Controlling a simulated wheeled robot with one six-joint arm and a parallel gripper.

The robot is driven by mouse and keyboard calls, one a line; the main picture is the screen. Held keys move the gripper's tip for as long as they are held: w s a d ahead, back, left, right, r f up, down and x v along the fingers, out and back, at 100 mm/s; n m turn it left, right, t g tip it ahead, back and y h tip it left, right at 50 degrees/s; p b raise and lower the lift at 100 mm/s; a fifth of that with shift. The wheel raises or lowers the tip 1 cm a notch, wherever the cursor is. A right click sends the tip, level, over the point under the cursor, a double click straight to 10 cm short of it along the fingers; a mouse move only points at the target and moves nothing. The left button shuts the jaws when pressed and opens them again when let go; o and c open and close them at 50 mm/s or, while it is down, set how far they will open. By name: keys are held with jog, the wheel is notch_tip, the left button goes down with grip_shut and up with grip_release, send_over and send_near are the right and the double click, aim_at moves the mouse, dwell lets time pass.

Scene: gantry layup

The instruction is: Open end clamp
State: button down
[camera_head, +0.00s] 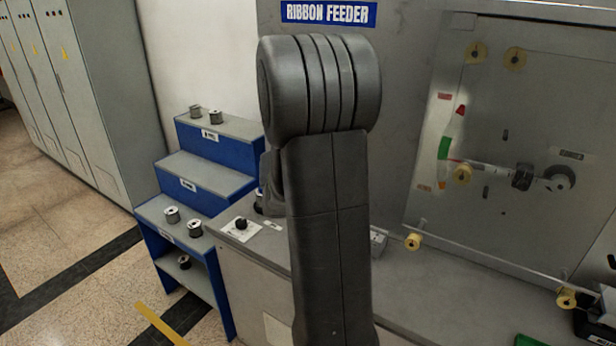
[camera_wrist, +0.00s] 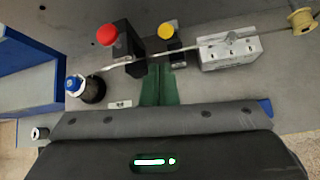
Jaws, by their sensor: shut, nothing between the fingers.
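In the wrist view a black clamp block with a red knob (camera_wrist: 107,36) stands at the upper left of the bench. A smaller black block with a yellow knob (camera_wrist: 166,32) stands to its right. I cannot tell for certain which is the end clamp, or whether either is open. A pale ribbon (camera_wrist: 202,42) runs past both blocks to a metal block (camera_wrist: 230,54). My gripper (camera_wrist: 160,68) shows as green fingers, closed together and empty, pointing at the space between the two knobbed blocks. In the head view my arm hides the gripper and the clamps.
A dark spool with a blue top (camera_wrist: 90,88) stands left of the clamps. A yellow roller (camera_wrist: 301,20) is at the right. In the head view a blue stepped rack (camera_head: 205,185) with spools stands left of the bench (camera_head: 430,285), and an upright panel (camera_head: 520,130) with rollers stands behind.

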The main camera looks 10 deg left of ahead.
jog(key=r, duration=0.1)
jog(key=s+r, duration=0.1)
jog(key=r, duration=0.3)
jog(key=shift+s+a+r+p, duration=0.1)
jog(key=shift+s+r+p, duration=0.15)
jog(key=shift+p, duration=0.1)
jog(key=shift+f, duration=0.2)
jog(key=w+d+f, duration=0.1)
jog(key=w+f, duration=0.3)
jog(key=f, duration=0.3)
jog(key=shift+w+d+f+b, duration=0.3)
jog(key=shift+w+b, duration=0.05)
